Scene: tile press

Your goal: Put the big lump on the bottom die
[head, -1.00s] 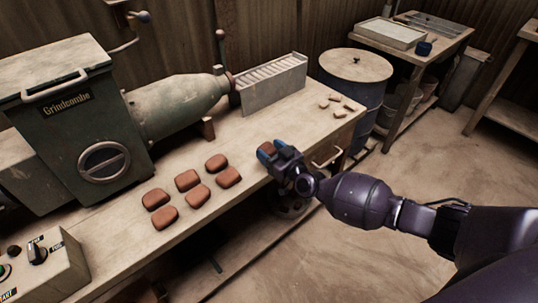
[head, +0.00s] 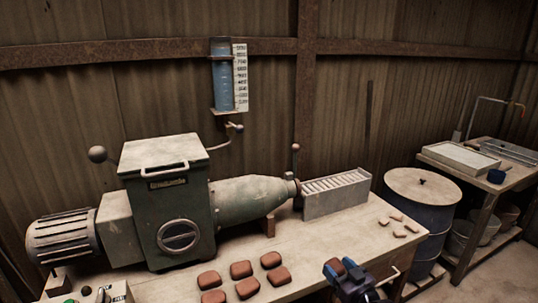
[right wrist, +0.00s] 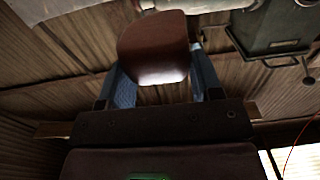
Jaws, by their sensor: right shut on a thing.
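My right gripper (head: 346,271) is at the front edge of the bench in the head view. It is shut on a brown lump (head: 333,268), which shows between its blue fingers. In the right wrist view the lump (right wrist: 153,48) sits between the two fingers of the gripper (right wrist: 155,75), rounded and smooth. Several other big brown lumps (head: 241,269) lie in rows on the bench to the left of the gripper. I cannot make out a bottom die in either view. My left gripper is not in view.
A green machine (head: 180,205) with a tapered barrel stands along the back of the bench (head: 330,233). A grey slotted rack (head: 337,197) stands beside the barrel's end. Several small lumps (head: 397,217) lie at the bench's right end. A drum (head: 421,210) and side table (head: 518,173) stand beyond.

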